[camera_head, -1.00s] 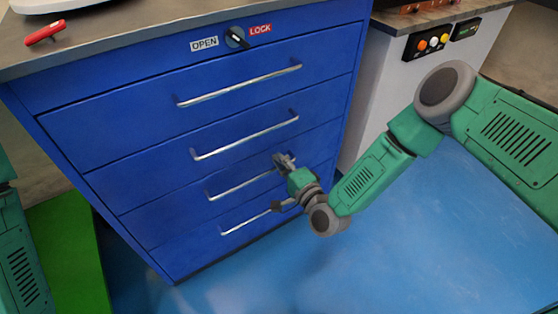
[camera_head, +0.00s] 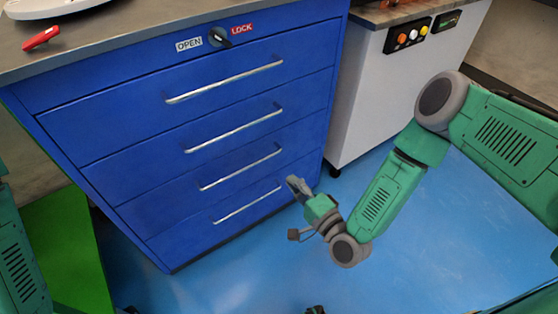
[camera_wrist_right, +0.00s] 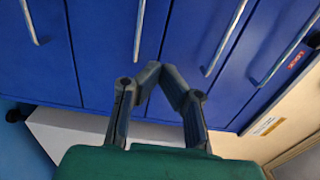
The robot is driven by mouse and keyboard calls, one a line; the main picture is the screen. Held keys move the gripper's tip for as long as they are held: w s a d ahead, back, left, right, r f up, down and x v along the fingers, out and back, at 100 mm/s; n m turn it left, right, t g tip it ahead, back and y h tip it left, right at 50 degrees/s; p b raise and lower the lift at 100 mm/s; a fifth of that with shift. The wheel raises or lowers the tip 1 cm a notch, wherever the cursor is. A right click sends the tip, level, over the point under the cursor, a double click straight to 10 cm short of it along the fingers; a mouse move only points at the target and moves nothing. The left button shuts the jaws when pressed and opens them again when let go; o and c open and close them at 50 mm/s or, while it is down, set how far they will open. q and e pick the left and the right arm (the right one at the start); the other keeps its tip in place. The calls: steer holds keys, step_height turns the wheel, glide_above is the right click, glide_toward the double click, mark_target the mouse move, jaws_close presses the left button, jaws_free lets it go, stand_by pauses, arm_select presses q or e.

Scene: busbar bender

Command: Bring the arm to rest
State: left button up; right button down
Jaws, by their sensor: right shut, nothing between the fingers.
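My right gripper (camera_head: 296,186) is in front of the lower right part of the blue drawer cabinet (camera_head: 100,120), held away from the drawer handles. In the right wrist view my right gripper (camera_wrist_right: 166,76) has its fingertips angled in toward each other, with nothing between them. My right arm (camera_head: 378,200) reaches in from the right, bent at the elbow. Part of my left arm (camera_head: 20,265) shows at the left edge; its gripper is not visible.
All drawers look closed, with silver handles (camera_head: 225,82). A dark knob (camera_head: 220,38) sits between OPEN and LOCK labels. A red-handled item (camera_head: 41,38) lies on the worktop. A white machine (camera_head: 372,100) stands to the right. Blue floor (camera_head: 450,230) is clear below my arm.

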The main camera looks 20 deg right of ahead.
steer(key=s+n+g+p, duration=0.7)
steer(key=s+n+g, duration=0.3)
steer(key=s, duration=0.4)
steer(key=s+d+r+n+g+h+p, duration=0.1)
steer(key=s+d+r+n+g+h, duration=0.1)
steer(key=s+d, duration=0.3)
steer(key=s+d+r+n+g+h+p, duration=0.2)
steer(key=s+d+r+g+h, duration=0.1)
steer(key=s+d, duration=0.3)
steer(key=shift+s+d+n+g+h, duration=0.3)
steer(key=shift+s+n+g, duration=0.1)
steer(key=shift+s+g, duration=0.55)
steer(key=shift+a+r, duration=0.1)
